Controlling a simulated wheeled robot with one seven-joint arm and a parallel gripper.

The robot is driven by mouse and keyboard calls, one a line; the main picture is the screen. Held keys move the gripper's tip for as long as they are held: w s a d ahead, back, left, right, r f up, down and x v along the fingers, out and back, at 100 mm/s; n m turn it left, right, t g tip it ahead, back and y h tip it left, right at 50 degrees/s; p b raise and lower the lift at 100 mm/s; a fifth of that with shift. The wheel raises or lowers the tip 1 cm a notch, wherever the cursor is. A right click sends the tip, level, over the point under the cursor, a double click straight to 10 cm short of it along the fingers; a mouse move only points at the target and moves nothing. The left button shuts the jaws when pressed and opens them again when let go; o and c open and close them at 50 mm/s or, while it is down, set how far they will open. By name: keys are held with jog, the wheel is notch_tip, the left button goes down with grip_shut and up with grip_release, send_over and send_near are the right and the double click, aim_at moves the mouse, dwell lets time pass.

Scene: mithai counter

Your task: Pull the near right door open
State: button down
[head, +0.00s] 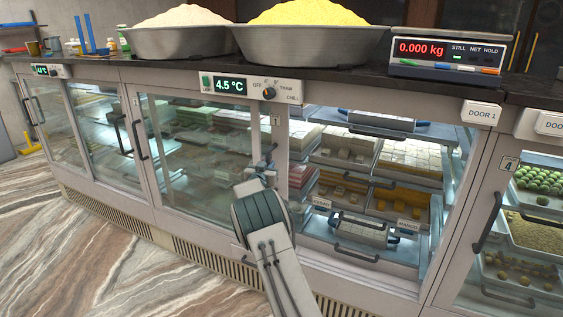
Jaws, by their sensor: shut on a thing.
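The near right door (281,150) is a glass door in a pale frame, with a small "1" label high on its upright. A "DOOR 1" sign (481,113) is fixed above it on the right. My gripper (264,165) is at this upright, shut on the door's handle. The handle is mostly hidden behind my gripper and wrist. I cannot tell whether the door stands ajar. To the right of the upright, trays of sweets (400,160) show clearly on shelves inside.
Another door (487,222), labelled 4, is at the right. Glass doors (139,140) continue to the left. Two metal bowls (308,44) of powder and a scale (447,50) stand on the dark counter. The marbled floor (120,260) in front is clear at the left.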

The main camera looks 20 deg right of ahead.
jog(key=shift+w+a+r, duration=0.1)
jog(key=shift+w+a, duration=0.25)
jog(key=shift+w, duration=0.1)
jog(key=c, duration=1.4)
grip_release()
jog(key=shift+c, duration=0.2)
jog(key=shift+a, duration=0.1)
jog(key=v, duration=1.3)
jog(key=shift+s+a, duration=0.2)
jog(key=shift+s, duration=0.1)
